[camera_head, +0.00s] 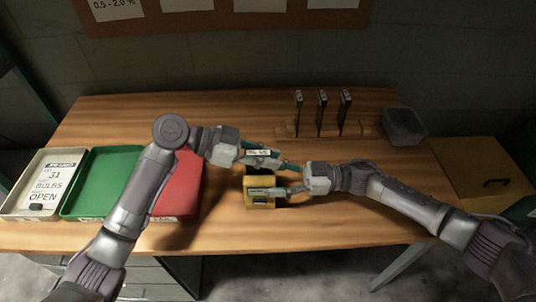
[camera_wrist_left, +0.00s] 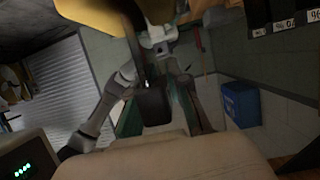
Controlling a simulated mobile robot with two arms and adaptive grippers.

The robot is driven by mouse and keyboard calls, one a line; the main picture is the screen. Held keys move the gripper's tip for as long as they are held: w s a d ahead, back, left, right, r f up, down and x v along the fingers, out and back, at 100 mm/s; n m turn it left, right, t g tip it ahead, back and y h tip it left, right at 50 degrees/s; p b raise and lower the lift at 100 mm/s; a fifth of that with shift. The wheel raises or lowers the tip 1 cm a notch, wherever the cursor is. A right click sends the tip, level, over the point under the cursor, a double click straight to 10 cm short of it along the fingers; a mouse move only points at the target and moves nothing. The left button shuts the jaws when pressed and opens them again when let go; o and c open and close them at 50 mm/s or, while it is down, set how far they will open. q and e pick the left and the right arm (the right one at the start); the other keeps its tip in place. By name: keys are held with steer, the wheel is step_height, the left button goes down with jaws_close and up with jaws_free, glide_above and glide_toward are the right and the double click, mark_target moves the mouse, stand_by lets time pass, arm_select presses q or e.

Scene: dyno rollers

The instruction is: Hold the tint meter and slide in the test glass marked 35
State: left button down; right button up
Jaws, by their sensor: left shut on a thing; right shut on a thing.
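The tint meter (camera_head: 260,205), a small yellow box, is on the wooden table near its front middle. My right gripper (camera_head: 278,184) comes in from the right and is shut on it, fingers covering part of it. My left gripper (camera_head: 262,157) is just beyond the meter and is shut on a test glass (camera_head: 258,153). Only its pale label edge shows, too small to read. Whether the glass touches the meter is hidden. In the left wrist view, a yellow body (camera_wrist_left: 90,14) is close at the top, with a dark, blurred piece beside it.
A wooden rack (camera_head: 285,130) at the back holds three dark upright glasses (camera_head: 321,112). A grey bin (camera_head: 404,126) is right of it. White (camera_head: 14,203), green (camera_head: 85,190) and red (camera_head: 186,180) trays are at left. The table's front right is clear.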

arm_select(q)
steer(key=shift+f, duration=0.55)
stand_by(0.4)
steer(key=c, duration=1)
jaws_free()
steer(key=shift+c, duration=0.2)
steer(key=shift+a, duration=0.1)
steer(key=v, duration=1.1)
steer(key=shift+a+r, duration=0.25)
steer(key=shift+a, duration=0.1)
steer(key=shift+w, duration=0.1)
arm_select(e)
steer(key=o, duration=1)
